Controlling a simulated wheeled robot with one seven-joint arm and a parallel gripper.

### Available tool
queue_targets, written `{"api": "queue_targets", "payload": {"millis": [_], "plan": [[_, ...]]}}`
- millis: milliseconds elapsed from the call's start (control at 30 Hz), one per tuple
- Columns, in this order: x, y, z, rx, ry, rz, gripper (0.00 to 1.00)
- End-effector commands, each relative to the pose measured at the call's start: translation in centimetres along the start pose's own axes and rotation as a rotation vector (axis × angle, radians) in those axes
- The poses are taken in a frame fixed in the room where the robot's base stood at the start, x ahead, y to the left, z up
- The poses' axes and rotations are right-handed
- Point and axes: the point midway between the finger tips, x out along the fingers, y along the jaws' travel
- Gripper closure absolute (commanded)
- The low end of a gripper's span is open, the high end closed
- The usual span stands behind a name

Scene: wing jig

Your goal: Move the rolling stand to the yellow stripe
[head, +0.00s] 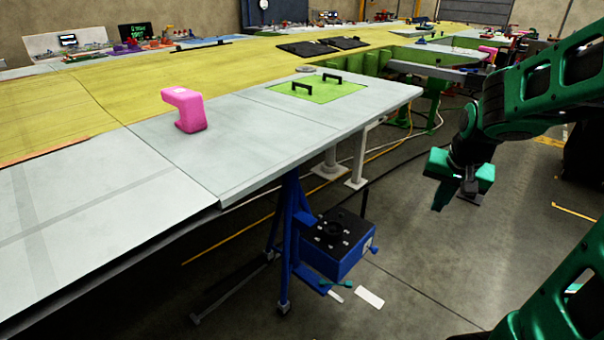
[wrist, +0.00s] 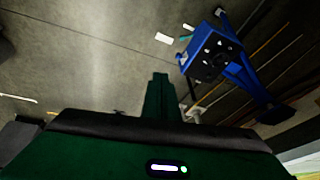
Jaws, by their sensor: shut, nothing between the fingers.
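The rolling stand (head: 288,245) is a blue frame with a blue, black-topped box (head: 338,243), standing on the floor at the edge of the wing panel. It also shows tilted in the wrist view (wrist: 232,66). A yellow stripe (head: 226,241) runs along the floor behind the stand, partly hidden by the panel. Another short yellow stripe (head: 574,212) lies on the floor at the far right. My green gripper (head: 440,205) is shut and empty, pointing down in the air to the right of the stand and apart from it.
The grey wing panel (head: 90,215) overhangs the floor at left and carries a pink tool (head: 184,109) and a green plate with handles (head: 318,90). A white card (head: 369,297) lies on the floor by the stand. Cables run on the floor behind it. Open floor lies to the right.

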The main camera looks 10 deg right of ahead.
Motion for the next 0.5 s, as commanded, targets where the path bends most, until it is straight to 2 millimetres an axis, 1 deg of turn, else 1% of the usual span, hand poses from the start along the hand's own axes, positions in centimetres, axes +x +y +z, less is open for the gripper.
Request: {"api": "queue_targets", "payload": {"millis": [33, 100, 167, 200, 267, 400, 467, 500], "plan": [[1.5, -1.7, -1.9, 0.016, 0.035, -0.018, 1.00], [3.2, -4.1, -4.6, 0.046, 0.092, -0.054, 1.00], [4.7, -6.2, -6.7, 0.072, 0.139, -0.090, 1.00], [5.7, -7.7, -8.1, 0.090, 0.168, -0.116, 1.00], [7.2, -10.0, -9.9, 0.120, 0.210, -0.159, 1.00], [10.8, -15.3, -13.6, 0.190, 0.296, -0.272, 1.00], [12.3, -17.6, -14.8, 0.221, 0.326, -0.327, 1.00], [13.3, -19.1, -15.5, 0.242, 0.344, -0.364, 1.00]]}}
